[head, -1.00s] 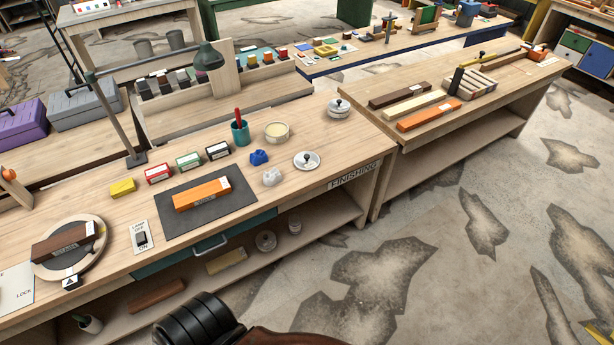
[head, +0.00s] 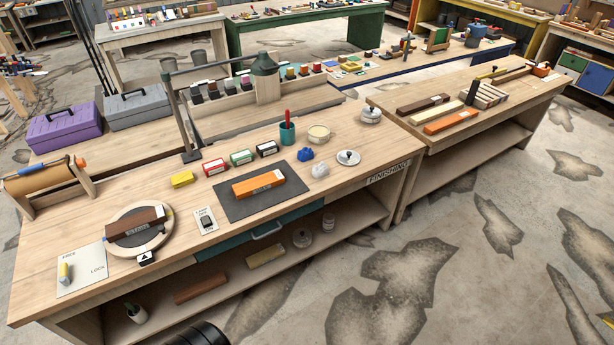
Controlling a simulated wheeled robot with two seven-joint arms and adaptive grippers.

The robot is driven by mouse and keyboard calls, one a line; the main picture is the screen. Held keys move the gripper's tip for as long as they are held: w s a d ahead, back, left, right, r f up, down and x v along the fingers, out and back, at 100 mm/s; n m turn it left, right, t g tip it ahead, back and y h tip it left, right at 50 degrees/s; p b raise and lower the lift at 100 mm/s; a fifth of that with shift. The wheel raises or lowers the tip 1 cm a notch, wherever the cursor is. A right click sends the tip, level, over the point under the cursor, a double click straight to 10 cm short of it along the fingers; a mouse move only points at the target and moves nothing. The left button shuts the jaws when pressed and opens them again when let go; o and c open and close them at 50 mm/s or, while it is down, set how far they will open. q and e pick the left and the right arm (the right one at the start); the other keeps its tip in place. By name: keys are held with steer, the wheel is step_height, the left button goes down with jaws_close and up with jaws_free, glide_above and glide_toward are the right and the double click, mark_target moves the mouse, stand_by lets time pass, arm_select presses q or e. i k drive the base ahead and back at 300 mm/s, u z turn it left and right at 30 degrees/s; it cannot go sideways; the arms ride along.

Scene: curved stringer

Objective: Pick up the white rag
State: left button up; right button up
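The white rag (head: 320,170) is a small crumpled white lump on the finishing bench (head: 345,192). It lies just in front of a crumpled blue rag (head: 305,153) and to the left of a round white lid-like dish with a dark knob (head: 348,157). To its left is a dark mat (head: 237,208) bearing an orange block (head: 258,184). The rag is in full view and nothing touches it from above.
A teal cup with a red tool (head: 287,132), a cream bowl (head: 319,133) and a knobbed pot (head: 371,115) stand behind the rag. A lamp (head: 264,75) rises at the back. Below is a shelf with blocks. Open floor (head: 470,275) lies in front and to the right.

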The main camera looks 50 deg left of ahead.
mark_target(320, 171)
steer(key=u, duration=0.9)
steer(key=i, duration=0.25)
